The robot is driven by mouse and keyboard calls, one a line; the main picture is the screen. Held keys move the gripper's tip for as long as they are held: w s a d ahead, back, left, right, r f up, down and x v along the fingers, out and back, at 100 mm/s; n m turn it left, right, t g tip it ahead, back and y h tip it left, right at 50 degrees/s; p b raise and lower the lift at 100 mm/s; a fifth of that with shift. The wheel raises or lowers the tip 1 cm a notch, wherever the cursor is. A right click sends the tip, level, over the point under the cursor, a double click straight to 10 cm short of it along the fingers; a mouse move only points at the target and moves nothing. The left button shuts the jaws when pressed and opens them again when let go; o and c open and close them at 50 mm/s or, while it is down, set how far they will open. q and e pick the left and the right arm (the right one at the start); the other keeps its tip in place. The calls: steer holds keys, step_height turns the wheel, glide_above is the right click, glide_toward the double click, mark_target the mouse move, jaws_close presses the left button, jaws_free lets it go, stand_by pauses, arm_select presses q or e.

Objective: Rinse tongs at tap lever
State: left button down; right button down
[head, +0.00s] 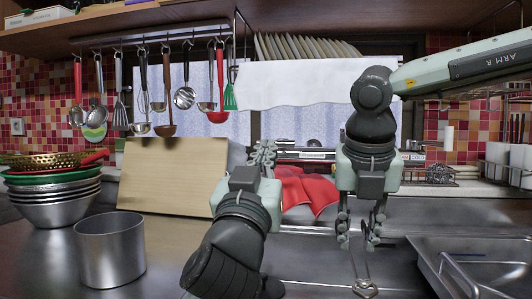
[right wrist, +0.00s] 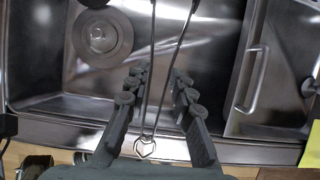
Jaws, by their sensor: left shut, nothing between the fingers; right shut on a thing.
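In the right wrist view the tongs (right wrist: 148,118) run between the fingers of my right gripper (right wrist: 159,85), with the looped end near the palm and the two arms leaving at the top edge. I cannot make out a tap lever in either view.
The sink basin with its round drain (right wrist: 98,38) fills the right wrist view. A metal pot (head: 110,250) and stacked bowls (head: 55,208) stand at the left. The wooden board (head: 170,178) leans behind. A red cloth (head: 315,190) lies mid-counter. Utensils hang from the rail (head: 150,38).

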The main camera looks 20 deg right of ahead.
mark_target(349, 254)
steer(key=s+a+b, duration=0.1)
steer(key=s+a, duration=0.1)
steer(key=s+a+b, duration=0.1)
steer(key=s+a, duration=0.1)
steer(key=a, duration=0.1)
steer(key=shift+s+a+b, duration=0.2)
steer(key=shift+s+b, duration=0.1)
steer(key=shift+b, duration=0.05)
stand_by(1.3)
steer(key=s+a+r+p, duration=0.1)
steer(key=s+a+r, duration=0.2)
steer(key=r, duration=0.1)
steer(key=shift+a, duration=0.4)
steer(key=shift+s, duration=0.1)
stand_by(1.1)
